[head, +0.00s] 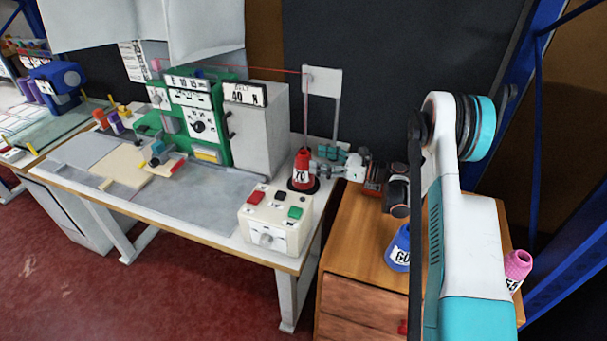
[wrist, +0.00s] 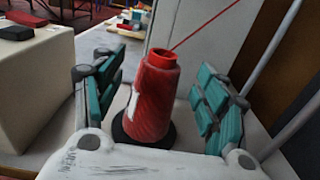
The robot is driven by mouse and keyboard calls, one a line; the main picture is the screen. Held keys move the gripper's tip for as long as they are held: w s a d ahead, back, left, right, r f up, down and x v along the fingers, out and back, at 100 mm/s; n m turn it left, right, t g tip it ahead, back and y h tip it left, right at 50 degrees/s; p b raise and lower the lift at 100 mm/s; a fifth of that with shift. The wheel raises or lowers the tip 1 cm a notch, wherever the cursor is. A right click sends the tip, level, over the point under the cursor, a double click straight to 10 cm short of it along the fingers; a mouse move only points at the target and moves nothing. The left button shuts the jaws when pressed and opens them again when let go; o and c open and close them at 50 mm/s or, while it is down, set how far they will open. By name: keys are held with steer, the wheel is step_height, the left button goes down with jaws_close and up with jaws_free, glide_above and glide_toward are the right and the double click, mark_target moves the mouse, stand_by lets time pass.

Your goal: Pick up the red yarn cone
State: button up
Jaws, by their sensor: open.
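The red yarn cone (head: 302,172) stands upright on a dark round base near the right end of the work table, with a label reading 70. A red thread runs up from its top. In the wrist view the cone (wrist: 154,97) stands between the two teal-padded fingers of my gripper (wrist: 158,98). The fingers are open, with a visible gap on each side of the cone. In the head view my gripper (head: 328,160) reaches in from the right beside the cone.
A cream control box (head: 275,222) with coloured buttons stands just in front of the cone. A grey and green machine (head: 255,135) stands behind left, and a thin post (head: 306,110) rises behind. A blue cone (head: 398,250) and a pink cone (head: 517,268) are to the right.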

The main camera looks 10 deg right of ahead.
mark_target(303, 169)
steer(key=shift+b+x, duration=1.05)
steer(key=shift+x, duration=2.15)
steer(key=shift+w+r, duration=0.1)
jaws_close()
